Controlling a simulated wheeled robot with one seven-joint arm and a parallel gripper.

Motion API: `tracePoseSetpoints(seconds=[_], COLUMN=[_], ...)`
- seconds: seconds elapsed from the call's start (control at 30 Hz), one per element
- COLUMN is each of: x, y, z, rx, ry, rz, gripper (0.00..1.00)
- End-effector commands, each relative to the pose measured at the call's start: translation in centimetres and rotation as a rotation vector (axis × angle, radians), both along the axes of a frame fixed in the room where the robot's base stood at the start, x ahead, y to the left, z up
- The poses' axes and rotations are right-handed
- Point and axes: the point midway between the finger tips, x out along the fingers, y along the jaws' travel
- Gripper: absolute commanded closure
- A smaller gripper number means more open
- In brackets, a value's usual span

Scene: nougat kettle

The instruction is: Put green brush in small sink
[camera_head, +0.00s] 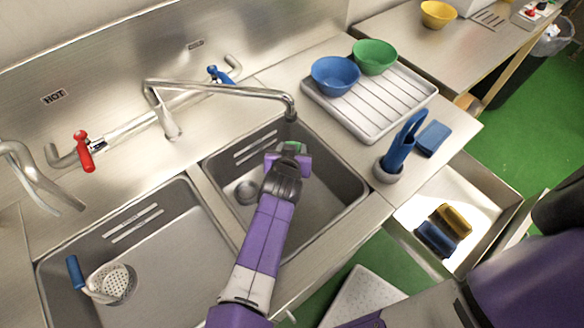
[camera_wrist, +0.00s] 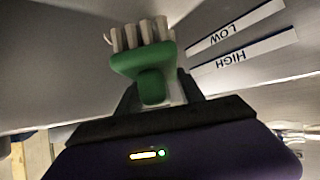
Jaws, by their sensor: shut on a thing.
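The green brush shows in the wrist view (camera_wrist: 145,62), with a green back and pale bristle tufts pointing away from me. My gripper (camera_wrist: 155,95) is shut on it. In the head view my gripper (camera_head: 289,158) is over the small right sink (camera_head: 335,182), and only a bit of green and white of the brush (camera_head: 292,147) shows past it. Most of the brush is hidden there by my gripper. I cannot tell whether the brush touches the sink. The sink wall with its LOW and HIGH label strips (camera_wrist: 240,40) is close by in the wrist view.
A faucet spout (camera_head: 230,88) reaches over the sink's back edge. The large left sink (camera_head: 170,270) holds a strainer with a blue handle (camera_head: 112,284). A drying rack (camera_head: 375,125) with bowls and a holder with a blue brush (camera_head: 400,150) stand to the right.

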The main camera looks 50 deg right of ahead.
Motion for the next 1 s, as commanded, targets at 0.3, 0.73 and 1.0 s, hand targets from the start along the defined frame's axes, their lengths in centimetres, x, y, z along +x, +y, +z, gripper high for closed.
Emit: tracePoseSetpoints(seconds=[0.3,0.73,1.0], x=[0.0,0.0,0.0], y=[-0.1,0.0,0.0], z=[-5.7,-10.1,-10.2], rx=[-0.002,-0.001,-0.002], ry=[0.001,0.000,0.000], rz=[0.000,-0.001,-0.001], gripper=[1.00,1.00,1.00])
